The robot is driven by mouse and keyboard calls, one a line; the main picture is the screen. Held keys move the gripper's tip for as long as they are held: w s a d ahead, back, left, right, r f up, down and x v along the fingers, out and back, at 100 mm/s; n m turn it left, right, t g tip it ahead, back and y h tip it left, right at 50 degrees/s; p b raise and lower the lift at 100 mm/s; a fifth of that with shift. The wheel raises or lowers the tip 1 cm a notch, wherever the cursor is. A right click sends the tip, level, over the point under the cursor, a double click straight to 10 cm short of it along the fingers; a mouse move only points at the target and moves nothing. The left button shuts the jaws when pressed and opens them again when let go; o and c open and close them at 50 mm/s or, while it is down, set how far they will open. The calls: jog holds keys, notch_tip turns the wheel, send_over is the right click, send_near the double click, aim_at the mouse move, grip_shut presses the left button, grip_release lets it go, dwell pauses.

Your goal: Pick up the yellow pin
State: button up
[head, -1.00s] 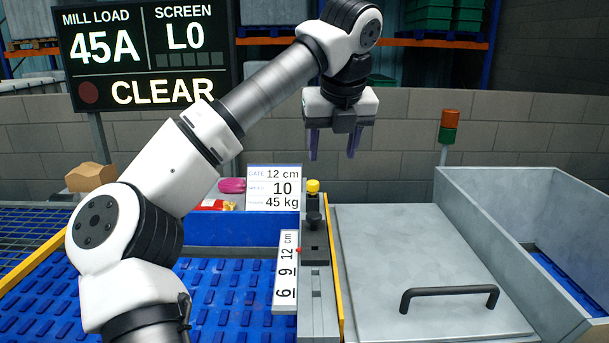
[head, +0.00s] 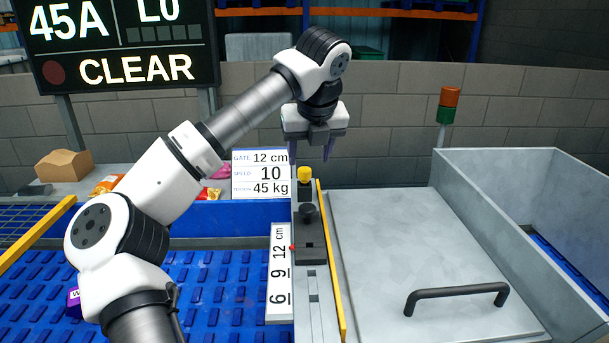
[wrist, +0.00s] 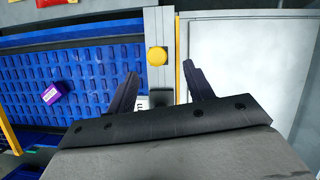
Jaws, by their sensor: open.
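The yellow pin (head: 305,173) has a rounded head and stands upright at the far end of the grey gate rail. It also shows from above in the wrist view (wrist: 157,56), ahead of the fingertips and between their lines. My gripper (head: 310,152) is open and empty, pointing down above the pin; in the head view its fingers stand on either side of the pin's line. In the wrist view both fingers (wrist: 160,72) are spread, with nothing between them. Whether the fingertips are level with the pin's head is hard to tell.
A black knob (head: 307,212) stands on the rail just nearer than the pin. A white sign (head: 261,187) is left of it. The steel lid (head: 400,230) with a black handle lies right. A purple package (wrist: 52,93) sits on the blue belt (wrist: 90,75).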

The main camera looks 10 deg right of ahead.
aim_at(305, 169)
jog(key=shift+w+p+x, duration=0.2)
jog(key=shift+p+x, duration=0.55)
jog(key=shift+x, duration=1.9)
jog(key=shift+a+r, duration=0.1)
jog(key=shift+a, duration=0.1)
grip_shut()
jog(key=shift+r, duration=0.1)
